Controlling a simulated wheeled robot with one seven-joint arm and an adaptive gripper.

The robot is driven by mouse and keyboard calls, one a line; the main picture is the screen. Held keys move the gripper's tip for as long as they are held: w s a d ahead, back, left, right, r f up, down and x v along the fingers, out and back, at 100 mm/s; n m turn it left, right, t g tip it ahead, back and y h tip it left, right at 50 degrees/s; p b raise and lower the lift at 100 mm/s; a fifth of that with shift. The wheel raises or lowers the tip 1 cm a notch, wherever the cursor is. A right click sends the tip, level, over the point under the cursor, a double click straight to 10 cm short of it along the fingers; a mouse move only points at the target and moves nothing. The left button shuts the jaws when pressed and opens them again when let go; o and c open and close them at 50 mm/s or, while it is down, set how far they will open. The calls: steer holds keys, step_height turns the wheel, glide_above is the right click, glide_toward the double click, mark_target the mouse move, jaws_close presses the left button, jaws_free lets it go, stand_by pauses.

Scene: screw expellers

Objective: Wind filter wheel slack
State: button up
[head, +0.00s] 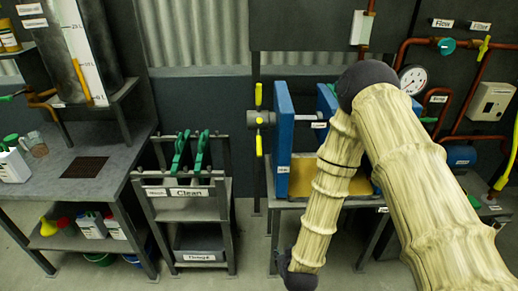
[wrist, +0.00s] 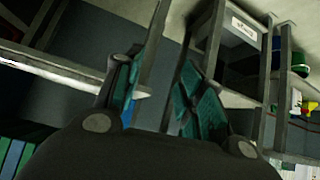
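The filter wheel (head: 259,120) is a handwheel with yellow handles on a grey hub, at the left end of the blue filter press (head: 284,135). My gripper (wrist: 160,90) shows two dark fingers with teal pads in the wrist view. The wheel is not recognisable in the wrist view. My arm hides part of the press.
A rack marked "Clean" (head: 190,192) with green-handled plates stands left of the press. A grey bench (head: 120,150) is farther left. Copper pipes, a pressure gauge (head: 412,79) and a yellow tap handle (head: 483,47) are on the right. Some floor shows between rack and press.

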steer(key=w+a+r+t, duration=0.4)
steer(key=w+a+r, duration=0.1)
steer(key=w+r, duration=0.55)
steer(key=t+h, duration=0.3)
steer(key=t, duration=0.1)
glide_toward(259, 152)
steer(key=w, duration=0.2)
steer(key=shift+m, duration=0.4)
steer(key=w, duration=0.3)
steer(key=w+d, duration=0.1)
steer(key=w, duration=0.6)
steer(key=shift+w+d+f+p, duration=0.1)
steer(key=shift+d+f+p, duration=0.1)
steer(key=shift+d+p, duration=0.15)
jaws_close()
